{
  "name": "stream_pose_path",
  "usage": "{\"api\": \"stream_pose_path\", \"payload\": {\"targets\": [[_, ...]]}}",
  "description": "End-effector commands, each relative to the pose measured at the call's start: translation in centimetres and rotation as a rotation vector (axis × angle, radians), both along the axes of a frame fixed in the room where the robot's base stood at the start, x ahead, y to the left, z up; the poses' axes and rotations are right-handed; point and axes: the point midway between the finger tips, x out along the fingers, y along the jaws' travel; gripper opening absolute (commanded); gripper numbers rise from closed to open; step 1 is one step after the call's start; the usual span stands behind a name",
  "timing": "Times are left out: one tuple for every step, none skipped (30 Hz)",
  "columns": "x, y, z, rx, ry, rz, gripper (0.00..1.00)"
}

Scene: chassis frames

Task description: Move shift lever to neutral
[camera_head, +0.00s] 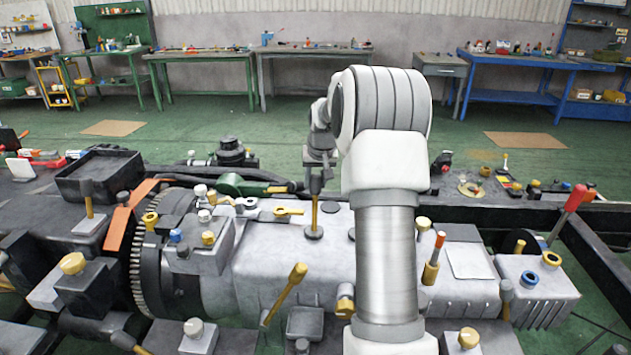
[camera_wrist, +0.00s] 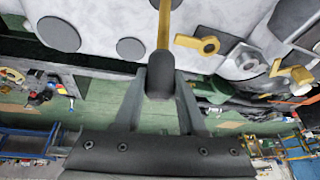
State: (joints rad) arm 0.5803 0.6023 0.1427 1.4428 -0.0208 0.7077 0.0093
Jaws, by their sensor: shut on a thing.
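The shift lever (camera_head: 315,212) is a thin brass rod rising from a round dark base on top of the grey gearbox housing (camera_head: 285,262). It stands close to upright in the head view. My gripper (camera_head: 316,172) is at the lever's top, above the housing. In the wrist view the brass rod (camera_wrist: 165,22) runs up from a dark knob (camera_wrist: 160,78), and my gripper (camera_wrist: 160,68) has its two fingers shut on that knob. In the head view the fingers hide most of the knob.
Another brass lever (camera_head: 284,290) leans at the housing's front, and a red-tipped lever (camera_head: 566,214) stands at the right. A toothed flywheel (camera_head: 142,265) and black tray (camera_head: 100,174) are at the left. Green floor (camera_head: 235,125) is open behind.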

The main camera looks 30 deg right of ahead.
Motion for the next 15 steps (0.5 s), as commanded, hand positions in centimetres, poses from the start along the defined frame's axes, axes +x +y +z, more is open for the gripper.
{"api": "stream_pose_path", "payload": {"targets": [[0.0, 0.0, 0.0, 0.0, 0.0, 0.0, 0.0], [0.0, 0.0, 0.0, 0.0, 0.0, 0.0, 0.0], [0.0, 0.0, 0.0, 0.0, 0.0, 0.0, 0.0], [0.0, 0.0, 0.0, 0.0, -0.001, 0.0, 0.0], [0.0, 0.0, 0.0, -0.002, -0.001, 0.0, 0.0], [-0.1, 0.0, -0.1, -0.003, -0.004, 0.0, 0.0], [-0.1, 0.1, -0.1, -0.007, -0.008, 0.0, 0.0], [-0.2, 0.1, -0.2, -0.011, -0.014, 0.001, 0.0], [-0.3, 0.2, -0.2, -0.018, -0.022, 0.0, 0.0], [-0.4, 0.3, -0.2, -0.024, -0.031, 0.001, 0.0], [-0.5, 0.4, -0.2, -0.03, -0.039, 0.0, 0.0], [-0.7, 0.5, -0.2, -0.04, -0.052, 0.001, 0.0], [-0.8, 0.6, -0.2, -0.048, -0.062, 0.0, 0.0], [-1.0, 0.8, -0.2, -0.055, -0.071, 0.001, 0.0], [-1.1, 0.9, -0.1, -0.064, -0.086, 0.001, 0.0]]}}
